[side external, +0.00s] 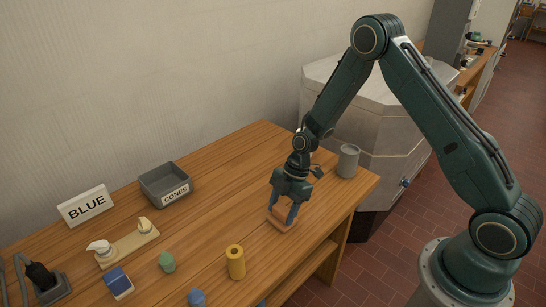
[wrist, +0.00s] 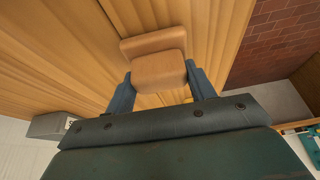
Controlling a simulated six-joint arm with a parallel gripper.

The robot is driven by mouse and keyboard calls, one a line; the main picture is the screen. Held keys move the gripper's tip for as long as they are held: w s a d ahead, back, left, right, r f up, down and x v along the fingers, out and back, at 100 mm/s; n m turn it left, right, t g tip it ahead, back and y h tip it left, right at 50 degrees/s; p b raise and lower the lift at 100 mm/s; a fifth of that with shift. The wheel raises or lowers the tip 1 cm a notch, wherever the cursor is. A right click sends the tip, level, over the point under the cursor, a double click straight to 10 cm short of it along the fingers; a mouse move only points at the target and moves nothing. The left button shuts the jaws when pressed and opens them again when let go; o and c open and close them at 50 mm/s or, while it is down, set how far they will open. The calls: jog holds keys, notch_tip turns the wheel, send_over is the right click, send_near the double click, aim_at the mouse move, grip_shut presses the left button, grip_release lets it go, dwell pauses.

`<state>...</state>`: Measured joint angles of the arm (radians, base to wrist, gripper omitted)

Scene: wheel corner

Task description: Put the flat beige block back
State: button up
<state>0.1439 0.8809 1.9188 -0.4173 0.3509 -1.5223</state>
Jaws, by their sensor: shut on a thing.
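The flat beige block (side external: 281,224) is between the fingertips of my gripper (side external: 281,213), low over the right part of the wooden table. My gripper points down and is shut on the block. In the wrist view the block (wrist: 157,70) shows tan, with a finger of my gripper (wrist: 160,78) on each side. I cannot tell whether the block touches the table top.
A grey cup (side external: 348,160) stands behind my gripper near the table's right edge. A yellow cylinder (side external: 235,262), green piece (side external: 167,262) and blue block (side external: 118,282) stand at the front. A CONES bin (side external: 164,183), BLUE sign (side external: 86,205) and beige board (side external: 129,246) are left. The table between is clear.

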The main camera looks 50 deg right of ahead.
jog(key=shift+f, duration=0.15)
jog(key=o, duration=0.9)
jog(key=shift+v, duration=6.9)
jog(key=shift+s+d, duration=0.1)
